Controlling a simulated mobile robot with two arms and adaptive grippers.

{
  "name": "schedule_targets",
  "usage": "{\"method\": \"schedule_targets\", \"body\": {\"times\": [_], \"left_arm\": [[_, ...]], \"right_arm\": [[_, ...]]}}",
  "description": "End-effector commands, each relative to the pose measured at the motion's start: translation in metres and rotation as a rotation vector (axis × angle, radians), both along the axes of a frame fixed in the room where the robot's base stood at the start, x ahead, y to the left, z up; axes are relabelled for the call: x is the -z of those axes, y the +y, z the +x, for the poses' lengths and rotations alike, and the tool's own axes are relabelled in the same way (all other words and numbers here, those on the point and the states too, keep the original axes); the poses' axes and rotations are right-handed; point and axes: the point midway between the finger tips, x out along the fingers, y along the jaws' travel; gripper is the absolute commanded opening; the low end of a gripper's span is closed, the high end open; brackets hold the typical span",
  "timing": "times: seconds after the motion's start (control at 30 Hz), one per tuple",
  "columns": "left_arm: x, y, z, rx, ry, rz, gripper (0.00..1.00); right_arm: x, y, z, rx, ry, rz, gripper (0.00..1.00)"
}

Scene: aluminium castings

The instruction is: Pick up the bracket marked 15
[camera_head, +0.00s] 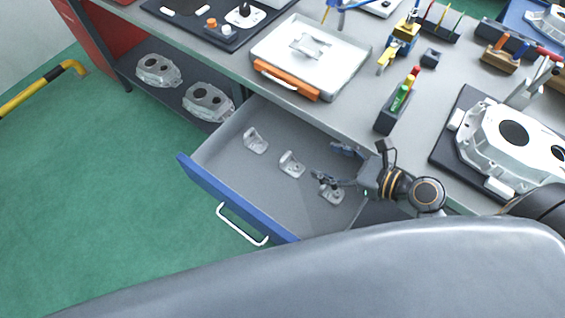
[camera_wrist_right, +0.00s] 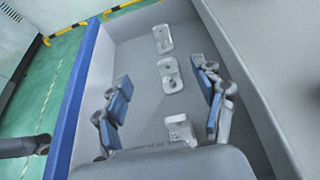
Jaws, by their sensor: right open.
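Three small silver-grey metal brackets lie in a row in the open drawer (camera_head: 228,182). One bracket (camera_head: 255,141) is at the left, one (camera_head: 291,164) in the middle and one (camera_head: 333,195) at the right, partly behind my gripper. The number marks are too small to read, so I cannot tell which is 15. My right gripper (camera_head: 331,164) is open and empty above the drawer's right part. In the right wrist view the far bracket (camera_wrist_right: 162,38), middle bracket (camera_wrist_right: 170,75) and near bracket (camera_wrist_right: 179,128) show along the gap between the fingers. My left gripper is not in view.
The drawer has a blue front (camera_head: 235,202) with a white handle (camera_head: 241,225). The bench top (camera_head: 345,112) overhangs its back side and holds a tray (camera_head: 330,66) and a large casting (camera_head: 510,140). The drawer floor around the brackets is clear.

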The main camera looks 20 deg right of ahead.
Motion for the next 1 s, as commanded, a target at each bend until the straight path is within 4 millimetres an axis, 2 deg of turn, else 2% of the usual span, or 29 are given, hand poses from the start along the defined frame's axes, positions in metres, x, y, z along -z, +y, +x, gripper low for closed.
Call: {"method": "schedule_targets", "body": {"times": [0.03, 0.3, 0.47, 0.8, 1.0], "left_arm": [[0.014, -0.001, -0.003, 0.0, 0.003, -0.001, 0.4], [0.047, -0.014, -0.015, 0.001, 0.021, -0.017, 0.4], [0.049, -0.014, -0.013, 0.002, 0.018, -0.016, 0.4], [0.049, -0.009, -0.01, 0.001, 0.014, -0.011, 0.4], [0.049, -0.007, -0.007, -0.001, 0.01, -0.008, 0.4]], "right_arm": [[0.014, 0.0, 0.0, 0.0, 0.001, -0.001, 0.7], [0.046, 0.0, 0.0, 0.0, -0.001, -0.001, 0.7], [0.05, 0.004, 0.006, 0.001, -0.002, 0.001, 0.7], [0.073, 0.04, 0.052, 0.0, -0.001, 0.002, 0.7], [0.079, 0.049, 0.063, 0.001, -0.001, 0.0, 0.7]]}}
